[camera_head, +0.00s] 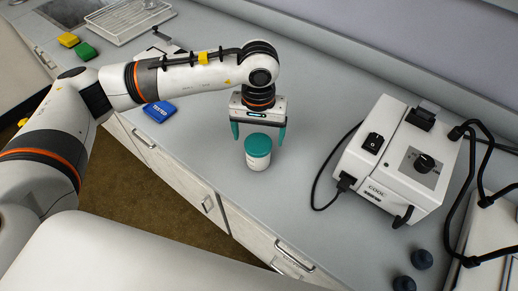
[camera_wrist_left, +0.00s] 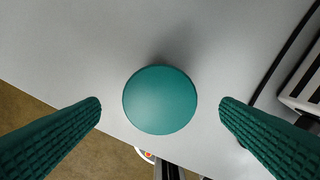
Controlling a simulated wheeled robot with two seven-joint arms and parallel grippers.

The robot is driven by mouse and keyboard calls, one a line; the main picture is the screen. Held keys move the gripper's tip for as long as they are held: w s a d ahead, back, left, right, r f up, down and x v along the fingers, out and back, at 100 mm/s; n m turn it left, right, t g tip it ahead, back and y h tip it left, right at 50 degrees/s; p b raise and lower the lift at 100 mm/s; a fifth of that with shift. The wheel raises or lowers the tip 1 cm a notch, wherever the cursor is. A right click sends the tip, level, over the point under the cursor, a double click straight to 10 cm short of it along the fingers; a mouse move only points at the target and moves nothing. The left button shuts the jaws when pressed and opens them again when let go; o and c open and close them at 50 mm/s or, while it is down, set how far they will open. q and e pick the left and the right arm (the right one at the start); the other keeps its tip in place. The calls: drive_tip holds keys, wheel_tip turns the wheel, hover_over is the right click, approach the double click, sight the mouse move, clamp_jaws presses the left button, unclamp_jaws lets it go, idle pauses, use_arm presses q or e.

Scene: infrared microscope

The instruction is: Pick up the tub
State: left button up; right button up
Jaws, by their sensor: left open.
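The tub (camera_head: 259,153) is a small white container with a teal lid. It stands upright on the grey bench near the front edge. My left gripper (camera_head: 258,134) is open above and just behind the tub in the head view, with its teal fingers spread to either side. In the left wrist view, the tub's round lid (camera_wrist_left: 160,99) lies between the two ribbed fingers, with a gap on each side. The lid hides the tub's body in that view. My right gripper is not in view.
A white control box (camera_head: 393,160) with black cables stands to the right of the tub. Two dark round knobs (camera_head: 422,259) lie near the front right. A blue box (camera_head: 159,111), green and yellow blocks and a wire rack (camera_head: 128,22) are at the left. Bench around the tub is clear.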

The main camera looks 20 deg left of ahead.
sight(258, 143)
use_arm(q)
wheel_tip(258, 143, down, 2)
drive_tip(key=shift+f, duration=0.1)
drive_tip(key=shift+f+p, duration=0.3)
drive_tip(key=shift+f, duration=0.3)
wheel_tip(258, 143, down, 4)
drive_tip(key=shift+w+f+p, duration=0.1)
drive_tip(key=shift+f+p, duration=0.05)
drive_tip(key=shift+p, duration=0.25)
drive_tip(key=shift+c, duration=0.4)
